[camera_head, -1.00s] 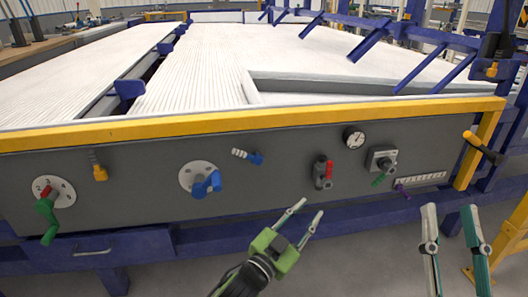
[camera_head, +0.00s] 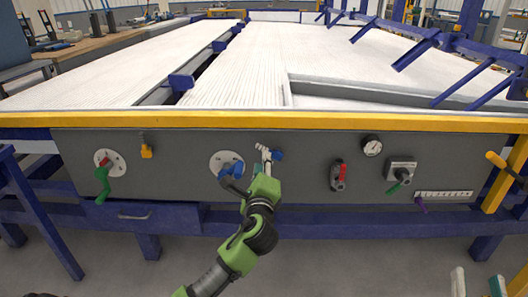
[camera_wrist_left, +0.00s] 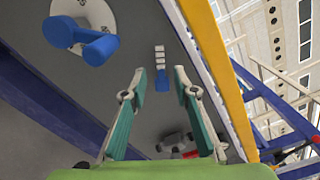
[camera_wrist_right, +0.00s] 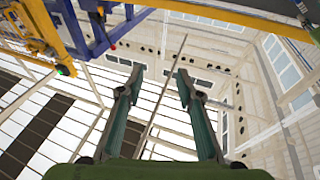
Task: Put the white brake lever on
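The white brake lever (camera_head: 262,148) is a ribbed white handle on a blue base (camera_head: 277,155), mounted on the grey panel and tilted up to the left. In the left wrist view the white handle (camera_wrist_left: 160,55) and its blue base (camera_wrist_left: 162,81) appear in line with the gap between my fingers. My left gripper (camera_head: 264,160) is open in front of the lever and partly overlaps it in the head view; I cannot tell whether they touch. It also shows in the left wrist view (camera_wrist_left: 159,70). My right gripper (camera_wrist_right: 160,72) is open and empty, away from the panel.
A blue rotary handle (camera_head: 232,170) sits just left of the lever. A red lever (camera_head: 338,172), a gauge (camera_head: 372,147) and a green-handled switch (camera_head: 400,172) are to the right. A green handle (camera_head: 103,180) and yellow lever (camera_head: 147,151) are to the left. A yellow rail (camera_head: 420,123) runs above.

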